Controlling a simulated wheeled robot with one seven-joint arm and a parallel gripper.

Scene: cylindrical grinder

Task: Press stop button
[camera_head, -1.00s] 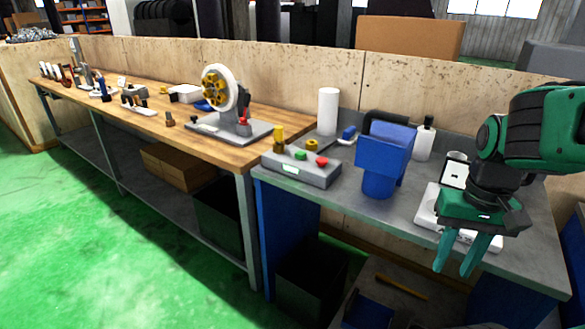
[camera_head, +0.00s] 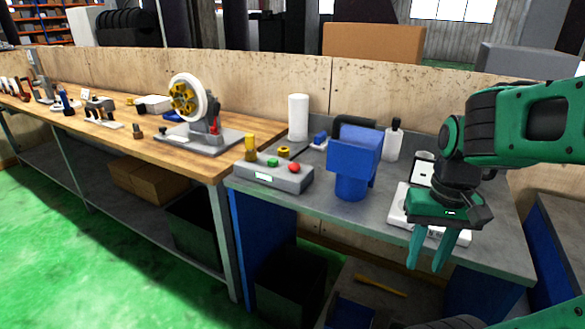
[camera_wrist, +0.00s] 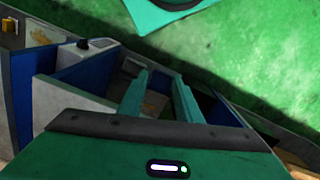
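A grey control box (camera_head: 272,173) sits at the left front of the grey bench in the head view. I cannot read any label that says which button is stop. My gripper (camera_head: 430,265) is at the right, in front of the bench edge, pointing down. Its two green fingers are apart with nothing between them. They also show in the wrist view (camera_wrist: 160,95). The box is well left of my gripper and does not show in the wrist view.
A blue machine part (camera_head: 354,165) stands between the control box and my gripper. A white bottle (camera_head: 393,141), a white cylinder (camera_head: 298,117) and a white device (camera_head: 404,219) are on the grey bench (camera_head: 330,205). A wooden bench (camera_head: 205,170) adjoins on the left.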

